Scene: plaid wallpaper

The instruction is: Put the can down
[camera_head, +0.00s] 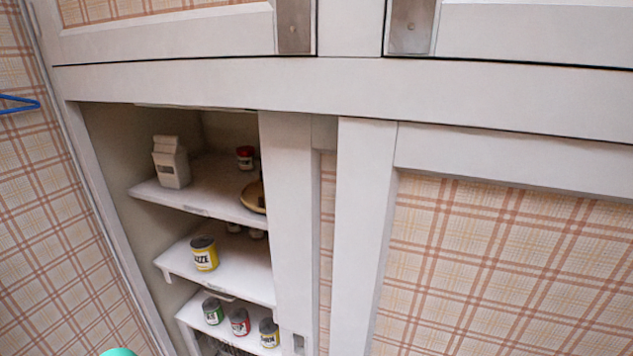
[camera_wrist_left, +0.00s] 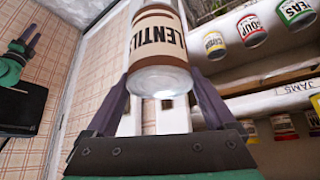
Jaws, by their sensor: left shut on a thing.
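The can's silver end faces the camera. Neither this can nor my left gripper shows in the head view. At the left of the wrist view, a green and dark part (camera_wrist_left: 22,58) looks like my other gripper; its jaw state is unclear.
An open cupboard holds a carton (camera_head: 171,162) on its upper shelf (camera_head: 205,203), a yellow can (camera_head: 204,253) on the middle shelf (camera_head: 240,287), and green, red (camera_head: 240,321) and yellow cans on the lower shelf. A white sliding door panel (camera_head: 290,220) covers the right. The middle shelf has free room.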

